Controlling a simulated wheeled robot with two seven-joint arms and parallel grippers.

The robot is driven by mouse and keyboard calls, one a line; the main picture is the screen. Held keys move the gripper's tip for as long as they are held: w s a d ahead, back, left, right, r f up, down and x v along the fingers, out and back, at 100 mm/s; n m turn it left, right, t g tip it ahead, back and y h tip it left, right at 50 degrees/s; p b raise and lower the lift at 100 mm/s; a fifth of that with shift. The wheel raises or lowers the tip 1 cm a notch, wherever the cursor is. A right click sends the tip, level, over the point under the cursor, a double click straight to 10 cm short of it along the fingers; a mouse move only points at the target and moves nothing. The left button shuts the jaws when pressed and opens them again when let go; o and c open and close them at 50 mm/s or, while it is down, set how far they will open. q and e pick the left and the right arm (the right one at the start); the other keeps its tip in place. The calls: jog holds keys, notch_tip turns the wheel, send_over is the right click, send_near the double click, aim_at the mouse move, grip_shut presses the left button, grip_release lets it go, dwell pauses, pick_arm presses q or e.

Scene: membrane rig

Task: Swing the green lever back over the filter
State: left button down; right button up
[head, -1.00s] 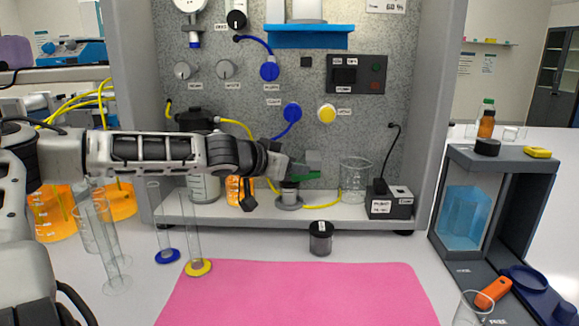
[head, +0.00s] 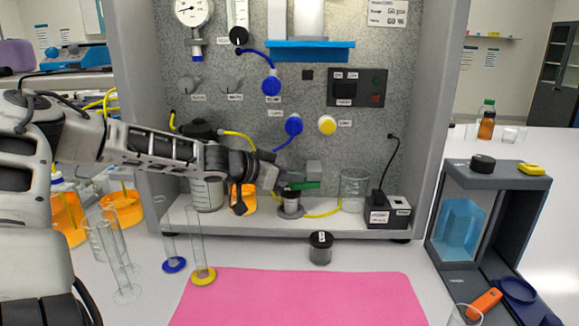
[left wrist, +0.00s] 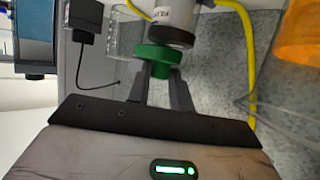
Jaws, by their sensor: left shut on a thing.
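The green lever (head: 303,186) lies across the top of the small grey filter holder (head: 290,206) on the rig's shelf. It also shows in the left wrist view (left wrist: 157,54), against the end of the grey cylindrical filter body (left wrist: 176,22). My left gripper (head: 290,184) is at the lever, its two fingers (left wrist: 160,72) shut on the green part. The gripper hides part of the lever in the head view. My right gripper does not show in the head view.
A glass beaker (head: 354,190) and a black power box (head: 387,210) stand right of the filter. An orange-filled bottle (head: 243,199) stands to its left. A dark-lidded jar (head: 321,248) stands in front, behind the pink mat (head: 300,298). Tall glass cylinders (head: 198,243) stand front left.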

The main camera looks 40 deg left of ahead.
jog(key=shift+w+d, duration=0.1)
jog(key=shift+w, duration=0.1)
pick_arm(q)
jog(key=c, duration=1.3)
grip_release()
jog(key=shift+o, duration=0.2)
jog(key=shift+r, duration=0.15)
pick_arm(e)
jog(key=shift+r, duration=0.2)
pick_arm(q)
jog(key=shift+s+a+r+p, duration=0.2)
jog(key=shift+s+r+p, duration=0.2)
jog(key=shift+p, duration=0.25)
jog(key=p+v, duration=0.3)
jog(key=v, duration=0.3)
jog(key=shift+s+f, duration=0.25)
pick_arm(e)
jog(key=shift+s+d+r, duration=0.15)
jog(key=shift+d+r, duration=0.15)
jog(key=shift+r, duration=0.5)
